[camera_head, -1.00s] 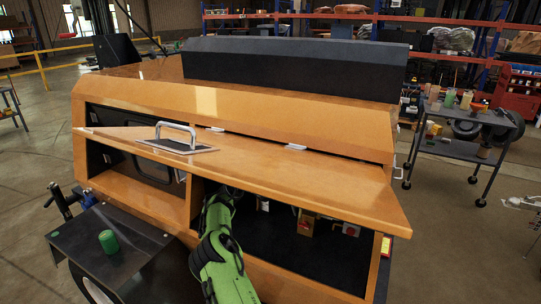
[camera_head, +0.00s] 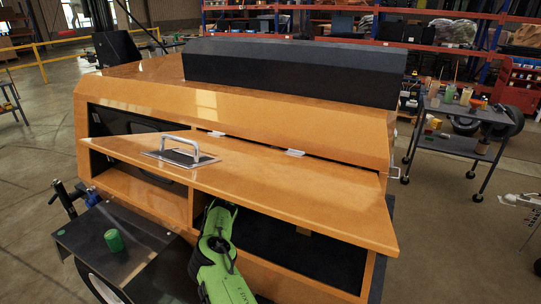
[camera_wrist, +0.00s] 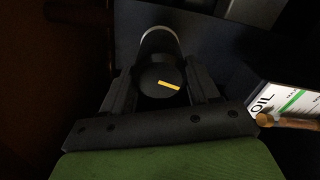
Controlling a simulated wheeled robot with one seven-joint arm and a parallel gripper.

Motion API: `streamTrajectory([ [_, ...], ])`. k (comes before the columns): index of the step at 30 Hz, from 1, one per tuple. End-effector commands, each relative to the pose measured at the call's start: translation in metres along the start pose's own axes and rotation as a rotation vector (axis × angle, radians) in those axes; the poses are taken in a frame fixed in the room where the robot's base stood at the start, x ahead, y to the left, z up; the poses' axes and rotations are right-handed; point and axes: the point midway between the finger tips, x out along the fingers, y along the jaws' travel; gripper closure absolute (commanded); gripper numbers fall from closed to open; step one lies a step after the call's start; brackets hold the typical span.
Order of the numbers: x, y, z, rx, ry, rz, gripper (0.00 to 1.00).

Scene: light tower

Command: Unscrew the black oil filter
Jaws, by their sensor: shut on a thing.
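The black oil filter (camera_wrist: 157,82) shows in the wrist view as a dark cylinder with a yellow mark on its end face and a pale ring at its far edge. My gripper (camera_wrist: 160,92) is shut on it, with one dark finger on each side. Whether the filter is still attached at its far end is too dark to tell. In the head view, my green arm reaches into the open compartment under the raised orange lid (camera_head: 300,198); my gripper and the filter are hidden there.
A white label reading OIL (camera_wrist: 290,103) is right of my gripper, near a brownish rod-like part (camera_wrist: 285,122). The compartment's edges and lid closely surround my arm. A green cylinder (camera_head: 114,240) stands on a dark fender (camera_head: 75,237) at left. A cart (camera_head: 470,145) stands at right.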

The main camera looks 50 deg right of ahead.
Motion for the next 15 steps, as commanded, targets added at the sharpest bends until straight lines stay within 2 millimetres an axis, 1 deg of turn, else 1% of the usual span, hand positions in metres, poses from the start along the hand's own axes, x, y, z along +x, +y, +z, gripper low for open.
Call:
streamTrajectory([
  [3, -0.0003, 0.0019, -0.0007, 0.0, 0.002, 0.006, 0.82],
  [6, -0.0005, 0.0026, -0.0003, -0.103, 0.002, 0.006, 0.82],
  [10, -0.0022, 0.0013, -0.0005, -0.092, 0.001, 0.004, 0.82],
  [15, -0.01, 0.0023, -0.0004, -0.089, 0.001, 0.004, 0.82],
])
